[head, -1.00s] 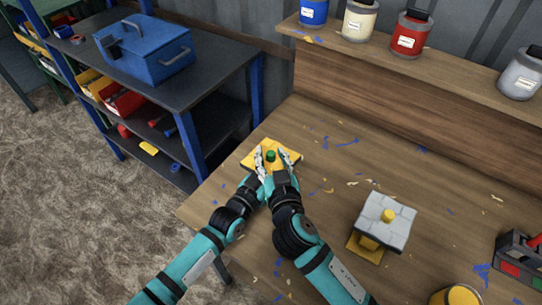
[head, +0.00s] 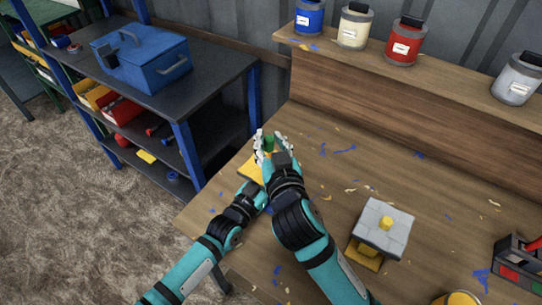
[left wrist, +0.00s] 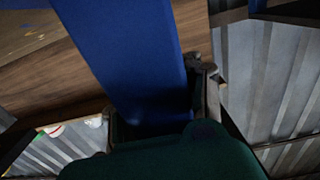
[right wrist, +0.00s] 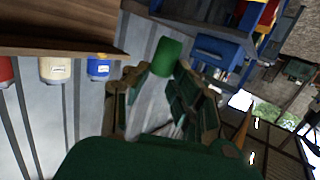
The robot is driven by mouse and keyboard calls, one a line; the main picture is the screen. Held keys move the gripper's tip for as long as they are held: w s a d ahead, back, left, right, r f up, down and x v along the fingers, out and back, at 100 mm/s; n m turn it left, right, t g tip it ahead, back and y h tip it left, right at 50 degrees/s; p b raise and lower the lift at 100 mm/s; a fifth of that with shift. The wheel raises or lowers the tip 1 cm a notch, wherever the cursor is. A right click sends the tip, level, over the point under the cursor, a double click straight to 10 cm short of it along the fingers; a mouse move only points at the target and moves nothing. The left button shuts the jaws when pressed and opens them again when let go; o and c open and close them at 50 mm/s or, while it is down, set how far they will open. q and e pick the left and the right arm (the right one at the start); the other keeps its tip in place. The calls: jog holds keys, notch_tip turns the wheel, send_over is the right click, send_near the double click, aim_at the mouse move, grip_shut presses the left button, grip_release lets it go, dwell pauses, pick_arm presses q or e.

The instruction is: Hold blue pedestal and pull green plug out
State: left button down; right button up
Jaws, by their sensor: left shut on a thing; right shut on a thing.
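The green plug (head: 270,143) is between the fingertips of my right gripper (head: 268,148), which is shut on it above the yellow base. The plug also shows in the right wrist view (right wrist: 168,57), at the tips of the fingers, with no pedestal visible beside it. The blue pedestal (left wrist: 125,50) fills the middle of the left wrist view. My left gripper (left wrist: 160,105) is shut on it. In the head view my right arm hides the left gripper and most of the pedestal. The yellow base (head: 250,170) shows partly at the table's left edge.
A red-and-green box (head: 518,262) and a yellow can (head: 458,298) are at the right front. Paint cans line the back shelf. A blue toolbox (head: 143,57) sits on the left rack.

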dwell(0.3)
pick_arm(q)
jog(key=c, duration=0.8)
grip_release()
jog(key=shift+o, duration=0.2)
jog(key=v, duration=1.2)
jog(key=shift+d+f, duration=0.1)
